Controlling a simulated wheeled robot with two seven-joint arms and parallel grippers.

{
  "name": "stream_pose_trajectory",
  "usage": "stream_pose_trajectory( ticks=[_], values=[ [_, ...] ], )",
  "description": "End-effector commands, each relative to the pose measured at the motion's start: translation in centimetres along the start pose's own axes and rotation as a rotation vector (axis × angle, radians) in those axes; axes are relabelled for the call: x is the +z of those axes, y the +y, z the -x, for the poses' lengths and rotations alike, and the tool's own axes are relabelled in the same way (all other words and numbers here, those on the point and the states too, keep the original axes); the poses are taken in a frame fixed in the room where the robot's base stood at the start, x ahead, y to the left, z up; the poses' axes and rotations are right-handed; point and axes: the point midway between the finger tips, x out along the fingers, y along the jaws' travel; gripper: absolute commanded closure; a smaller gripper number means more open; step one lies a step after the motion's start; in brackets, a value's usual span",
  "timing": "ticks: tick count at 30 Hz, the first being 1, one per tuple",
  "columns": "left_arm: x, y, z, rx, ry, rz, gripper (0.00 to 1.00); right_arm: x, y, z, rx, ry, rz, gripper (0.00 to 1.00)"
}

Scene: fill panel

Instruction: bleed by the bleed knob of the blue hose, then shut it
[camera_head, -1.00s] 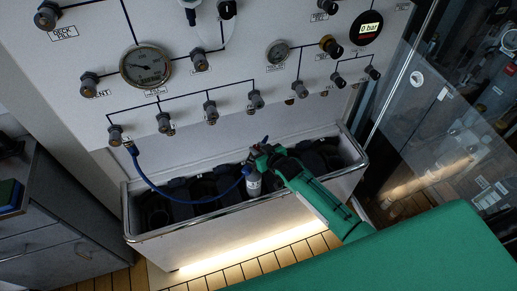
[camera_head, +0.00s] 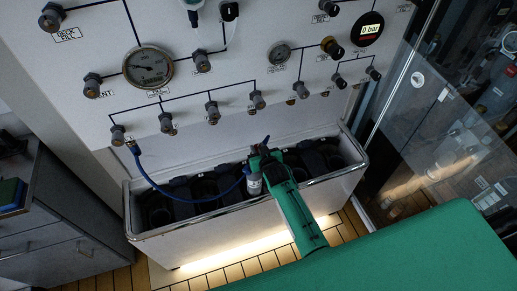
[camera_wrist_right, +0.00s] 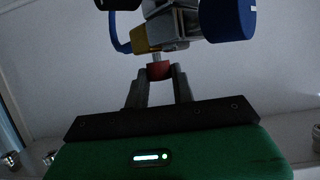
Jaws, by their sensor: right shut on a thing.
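The blue hose (camera_head: 180,196) runs from the left outlet of the panel down in a loop to a cylinder top (camera_head: 254,185) in the trough; part of it also shows in the right wrist view (camera_wrist_right: 119,33). My right gripper (camera_head: 258,152), on its green arm, is at that cylinder top. In the right wrist view its two fingers (camera_wrist_right: 158,82) are shut on a small red knob (camera_wrist_right: 158,69) below a brass-coloured and grey fitting (camera_wrist_right: 160,32). In the head view the gripper hides this knob. My left gripper is not in view.
A white trough (camera_head: 200,222) with several dark cylinder places stands under the panel. A blue round knob (camera_wrist_right: 229,20) is close to the right of the fitting. The panel has gauges, and a round display (camera_head: 370,29) reads 0 bar. A glass screen stands at right.

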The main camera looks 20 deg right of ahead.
Motion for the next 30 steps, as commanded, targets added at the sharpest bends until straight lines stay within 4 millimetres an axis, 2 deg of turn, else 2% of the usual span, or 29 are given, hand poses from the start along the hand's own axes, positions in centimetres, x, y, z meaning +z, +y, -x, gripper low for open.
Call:
stream_pose_trajectory(
  ticks=[5, 6, 9, 20, 25, 30],
  values=[
    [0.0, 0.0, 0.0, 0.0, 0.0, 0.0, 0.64, -0.3, 0.0, 0.0, 0.0, 0.005, 0.001, 0.98],
    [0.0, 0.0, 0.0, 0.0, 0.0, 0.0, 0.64, -0.3, 0.0, 0.0, 0.0, 0.005, 0.001, 0.69],
    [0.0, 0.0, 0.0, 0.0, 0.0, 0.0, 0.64, -0.2, 0.0, 0.0, 0.0, 0.004, 0.001, 0.53],
    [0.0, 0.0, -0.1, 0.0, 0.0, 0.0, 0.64, 0.0, 0.0, 0.3, -0.001, 0.001, 0.001, 0.53],
    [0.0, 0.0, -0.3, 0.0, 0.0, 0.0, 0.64, 0.1, 0.0, 2.1, -0.001, 0.001, 0.001, 0.53],
    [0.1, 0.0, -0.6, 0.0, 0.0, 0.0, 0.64, 0.2, 0.0, 4.9, -0.001, 0.001, 0.001, 0.53]
  ],
)
